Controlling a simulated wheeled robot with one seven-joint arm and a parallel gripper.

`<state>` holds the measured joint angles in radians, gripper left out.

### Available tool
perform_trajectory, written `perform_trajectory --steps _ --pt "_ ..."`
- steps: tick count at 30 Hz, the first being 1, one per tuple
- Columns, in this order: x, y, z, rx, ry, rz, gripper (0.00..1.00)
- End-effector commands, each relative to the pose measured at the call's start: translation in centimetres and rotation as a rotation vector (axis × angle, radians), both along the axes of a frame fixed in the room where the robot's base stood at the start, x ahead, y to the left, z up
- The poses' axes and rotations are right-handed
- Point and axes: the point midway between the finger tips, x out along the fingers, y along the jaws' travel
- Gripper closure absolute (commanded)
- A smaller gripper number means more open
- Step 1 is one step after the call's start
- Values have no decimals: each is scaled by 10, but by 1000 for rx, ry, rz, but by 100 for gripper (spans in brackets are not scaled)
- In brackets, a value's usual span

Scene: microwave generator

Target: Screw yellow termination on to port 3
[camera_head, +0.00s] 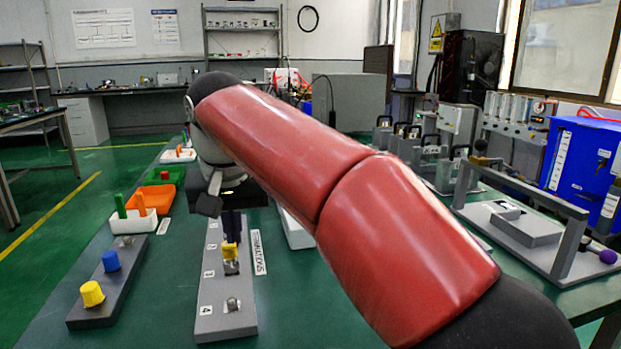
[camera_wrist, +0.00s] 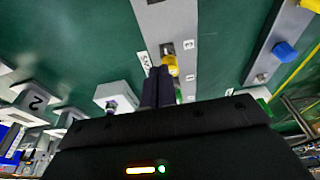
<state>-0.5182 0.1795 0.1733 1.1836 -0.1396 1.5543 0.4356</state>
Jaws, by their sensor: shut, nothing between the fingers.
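A yellow termination (camera_head: 230,253) sits over the metal port beside the label 3 on the grey port strip (camera_head: 212,324). It looks about upright; how far it is threaded on cannot be told. It also shows in the wrist view (camera_wrist: 172,66), just beyond my fingertips. My gripper (camera_head: 232,235) is shut and empty, with its dark fingers pointing down directly above the yellow termination. Whether the fingertips touch it cannot be told. The port by the label 4 (camera_head: 232,304) is bare metal. My arm and fingers hide the far end of the strip.
A dark block to the left carries a larger yellow cap (camera_head: 92,294) and a blue cap (camera_head: 111,260). Behind it stand a white bin (camera_head: 134,224) with green and orange pieces and an orange tray (camera_head: 158,198). A TERMINATIONS label (camera_head: 259,252) lies right of the strip.

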Motion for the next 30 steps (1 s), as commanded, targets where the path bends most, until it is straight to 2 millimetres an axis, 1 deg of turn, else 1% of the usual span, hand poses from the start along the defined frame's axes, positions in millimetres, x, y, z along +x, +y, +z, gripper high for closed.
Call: perform_trajectory --steps 3,4,6,12,18,30 --pt "-1 -1 -14 -2 3 0 100" --pt "-1 0 -23 -1 2 0 100" --pt "0 0 -35 0 1 0 100" --pt "0 0 -54 0 0 0 100" --pt "0 0 -63 0 1 0 100" --pt "0 0 -63 0 0 0 100"
